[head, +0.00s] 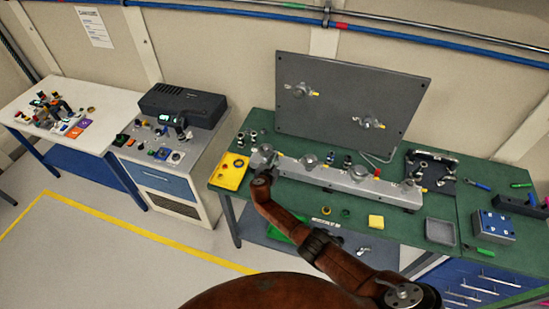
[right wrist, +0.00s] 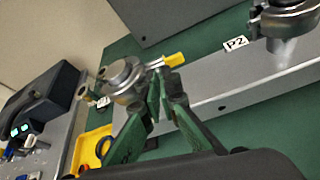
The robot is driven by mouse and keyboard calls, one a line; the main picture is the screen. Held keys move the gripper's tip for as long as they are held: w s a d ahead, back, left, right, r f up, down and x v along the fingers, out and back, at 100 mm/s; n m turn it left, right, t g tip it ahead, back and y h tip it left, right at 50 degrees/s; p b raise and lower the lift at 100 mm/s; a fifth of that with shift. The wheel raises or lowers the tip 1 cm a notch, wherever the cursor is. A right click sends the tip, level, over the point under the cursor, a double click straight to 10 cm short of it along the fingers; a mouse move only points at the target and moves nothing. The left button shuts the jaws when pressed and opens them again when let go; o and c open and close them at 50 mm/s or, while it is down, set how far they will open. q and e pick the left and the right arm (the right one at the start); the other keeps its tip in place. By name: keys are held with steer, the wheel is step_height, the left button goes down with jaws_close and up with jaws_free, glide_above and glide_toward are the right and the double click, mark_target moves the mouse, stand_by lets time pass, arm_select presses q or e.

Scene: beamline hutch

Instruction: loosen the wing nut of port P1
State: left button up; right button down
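Port P1 is the metal clamped flange (head: 263,156) at the left end of the grey manifold bar (head: 335,179). It also shows in the right wrist view (right wrist: 122,76). Its wing nut, with a yellow tip (right wrist: 174,60), sticks out to the right on its bolt. My right gripper (right wrist: 163,90) has its two green fingers just in front of the bolt, left of and below the yellow tip. The fingertips are a small gap apart, with nothing clearly seen between them. Contact with the nut cannot be told. In the head view my right arm hides the gripper. My left gripper is not in view.
Port P2 (right wrist: 283,20) stands farther right along the bar. A yellow tray (head: 230,172) lies left of P1 on the green bench (head: 300,205). A grey upright panel (head: 350,105) stands behind. A grey tray (head: 440,231) and a blue block (head: 493,226) are at the right.

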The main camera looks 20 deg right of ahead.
steer(key=shift+w+r+n+h, duration=0.1)
steer(key=shift+n+h, duration=0.2)
steer(key=shift+n, duration=0.1)
stand_by(0.4)
steer(key=c, duration=2.2)
jaws_free()
